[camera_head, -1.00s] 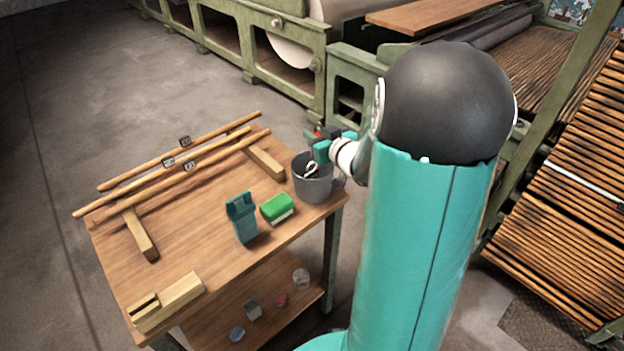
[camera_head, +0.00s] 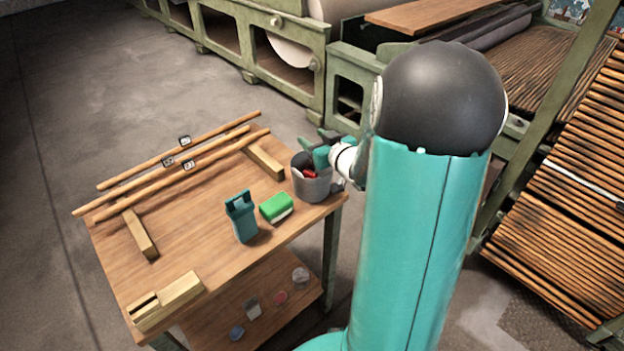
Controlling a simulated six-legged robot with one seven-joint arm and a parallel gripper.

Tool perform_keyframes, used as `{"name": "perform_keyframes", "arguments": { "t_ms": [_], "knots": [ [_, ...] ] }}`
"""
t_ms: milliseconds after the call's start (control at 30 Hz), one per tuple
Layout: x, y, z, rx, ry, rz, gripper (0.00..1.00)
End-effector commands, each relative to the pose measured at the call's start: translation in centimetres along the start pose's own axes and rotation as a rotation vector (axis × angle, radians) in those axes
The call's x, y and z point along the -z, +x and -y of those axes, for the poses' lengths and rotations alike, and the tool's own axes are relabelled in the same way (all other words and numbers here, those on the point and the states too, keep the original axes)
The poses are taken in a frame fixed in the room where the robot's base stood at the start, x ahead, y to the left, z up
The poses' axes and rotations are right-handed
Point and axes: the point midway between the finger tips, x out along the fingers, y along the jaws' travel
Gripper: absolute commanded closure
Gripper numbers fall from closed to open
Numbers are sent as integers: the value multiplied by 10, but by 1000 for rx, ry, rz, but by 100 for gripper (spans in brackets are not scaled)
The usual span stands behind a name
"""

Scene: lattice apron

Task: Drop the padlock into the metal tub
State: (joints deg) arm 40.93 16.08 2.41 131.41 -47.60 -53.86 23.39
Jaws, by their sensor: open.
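The grey metal tub (camera_head: 314,188) stands upright at the right corner of the wooden table (camera_head: 200,245). A small red and dark thing (camera_head: 308,173), which looks like the padlock, shows inside the tub's mouth. Its shackle cannot be made out. My gripper (camera_head: 322,150) is open over the tub's back right rim, with its teal and dark fingers just above the opening. I cannot tell whether a fingertip touches the rim. My arm hides the right side of the gripper.
A green and white block (camera_head: 276,208) and a teal holder (camera_head: 242,216) stand left of the tub. Wooden rods (camera_head: 170,175) rest on two wooden supports behind. A slotted wooden block (camera_head: 165,300) lies at the front. Several small items sit on the lower shelf (camera_head: 215,318).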

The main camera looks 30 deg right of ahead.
Motion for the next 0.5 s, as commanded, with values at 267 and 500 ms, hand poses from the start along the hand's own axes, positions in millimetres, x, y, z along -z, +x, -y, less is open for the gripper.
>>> {"name": "perform_keyframes", "arguments": {
  "t_ms": [267, 500],
  "knots": [
    [1, -48, -1, -4, -2, -2, 55],
    [1, -100, -1, -4, -1, -2, 55]
  ]
}}
